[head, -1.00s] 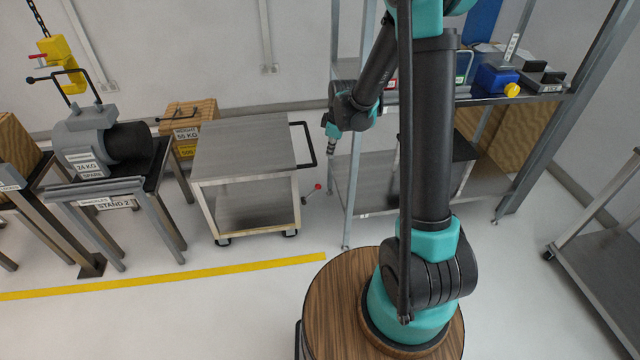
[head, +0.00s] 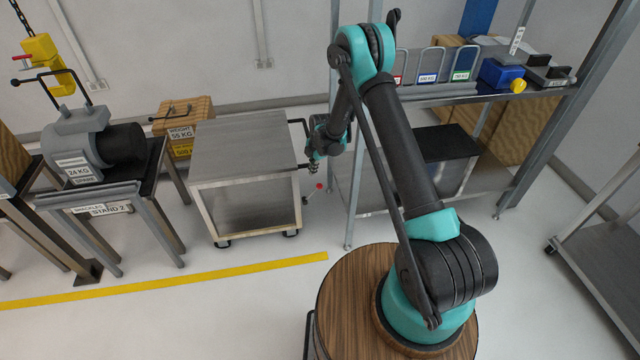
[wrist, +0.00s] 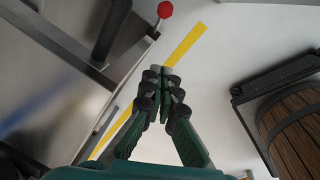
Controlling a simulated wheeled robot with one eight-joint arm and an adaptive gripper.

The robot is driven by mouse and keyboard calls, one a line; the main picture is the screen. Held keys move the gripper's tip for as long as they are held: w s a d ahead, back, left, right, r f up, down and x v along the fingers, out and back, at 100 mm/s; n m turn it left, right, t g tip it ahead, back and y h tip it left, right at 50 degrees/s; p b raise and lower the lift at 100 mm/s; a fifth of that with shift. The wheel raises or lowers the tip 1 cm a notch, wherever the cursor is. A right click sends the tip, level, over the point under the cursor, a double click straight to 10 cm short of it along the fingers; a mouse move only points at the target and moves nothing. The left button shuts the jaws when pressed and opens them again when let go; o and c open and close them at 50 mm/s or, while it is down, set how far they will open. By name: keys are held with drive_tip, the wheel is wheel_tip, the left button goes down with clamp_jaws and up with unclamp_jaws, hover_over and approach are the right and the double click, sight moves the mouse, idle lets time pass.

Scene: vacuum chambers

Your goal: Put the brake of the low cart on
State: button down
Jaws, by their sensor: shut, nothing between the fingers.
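The low cart (head: 240,150) is a grey metal cart with two decks and a dark push handle at its right end. Its brake lever with a red knob (head: 319,186) stands low by the cart's right side. The knob also shows at the top of the wrist view (wrist: 165,10), with the cart's metal surface (wrist: 50,75) at left. My gripper (head: 314,172) is by the cart's right end, just above the knob in the picture. In the wrist view my gripper (wrist: 161,70) has its fingertips together and empty, apart from the knob. The lever's lower end is hard to make out.
A metal shelf rack (head: 350,200) stands close to the right of the lever. Stand 2 (head: 120,210) with a grey motor is left of the cart. A yellow floor line (head: 170,280) runs in front. The floor between cart and my base is clear.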

drive_tip(key=shift+w+a+f+n, duration=0.1)
drive_tip(key=shift+f+n, duration=0.05)
drive_tip(key=shift+f, duration=0.3)
drive_tip(key=shift+w+a+f+n, duration=0.1)
drive_tip(key=shift+f+n, duration=0.05)
drive_tip(key=shift+f, duration=0.25)
hover_over(313, 193)
drive_tip(key=d, duration=0.1)
wheel_tip(313, 193, down, 11)
drive_tip(key=shift+s+d, duration=0.15)
drive_tip(key=shift+s, duration=0.3)
drive_tip(key=shift+d, duration=0.15)
